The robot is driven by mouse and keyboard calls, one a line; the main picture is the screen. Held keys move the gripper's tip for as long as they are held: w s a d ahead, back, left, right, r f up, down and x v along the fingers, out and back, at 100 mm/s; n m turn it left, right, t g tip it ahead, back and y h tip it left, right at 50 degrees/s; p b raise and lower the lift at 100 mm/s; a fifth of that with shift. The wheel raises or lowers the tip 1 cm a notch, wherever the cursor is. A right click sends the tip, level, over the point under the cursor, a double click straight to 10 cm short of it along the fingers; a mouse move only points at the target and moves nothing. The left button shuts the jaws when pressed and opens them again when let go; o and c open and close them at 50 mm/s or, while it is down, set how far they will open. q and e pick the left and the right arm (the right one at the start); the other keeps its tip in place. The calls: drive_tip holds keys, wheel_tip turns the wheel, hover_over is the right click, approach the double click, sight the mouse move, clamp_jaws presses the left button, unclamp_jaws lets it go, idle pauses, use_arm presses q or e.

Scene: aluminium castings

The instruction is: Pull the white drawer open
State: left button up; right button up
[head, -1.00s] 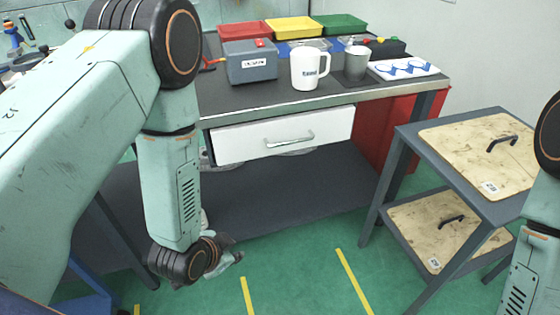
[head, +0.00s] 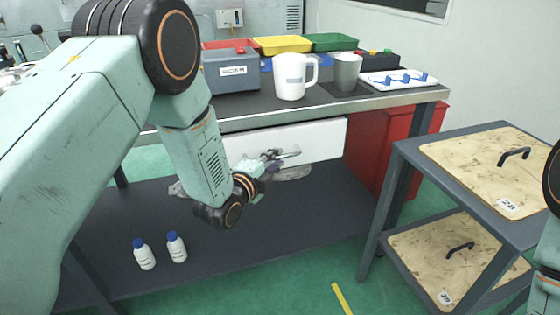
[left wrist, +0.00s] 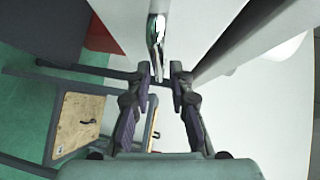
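The white drawer (head: 322,135) sits under the workbench top and looks shut. Its metal bar handle (head: 289,153) is partly hidden by my left gripper (head: 271,157), which is at the handle's left part. In the left wrist view, the shiny handle (left wrist: 157,38) comes down from the top edge, its lower end between the tips of my left gripper (left wrist: 161,72). The fingers are apart, with gaps showing on both sides of the bar. My right gripper is out of view.
The workbench (head: 265,115) carries a white jug (head: 291,77), a grey cup (head: 346,72) and a grey box (head: 231,70). Two blue-capped bottles (head: 144,255) stand on the lower shelf. A two-tier cart (head: 405,155) and red bin (head: 430,130) stand at right.

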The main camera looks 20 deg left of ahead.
use_arm(q)
drive_tip(key=shift+w+a+f, duration=0.1)
drive_tip(key=shift+w+f, duration=0.1)
drive_tip(key=shift+w, duration=0.35)
drive_tip(key=shift+w+f, duration=0.15)
drive_tip(key=shift+w, duration=0.35)
drive_tip(key=shift+w+d+r, duration=0.1)
drive_tip(key=shift+w+d, duration=0.05)
drive_tip(key=shift+d, duration=0.1)
drive_tip(key=shift+a, duration=0.15)
drive_tip(key=shift+c, duration=1.1)
clamp_jaws()
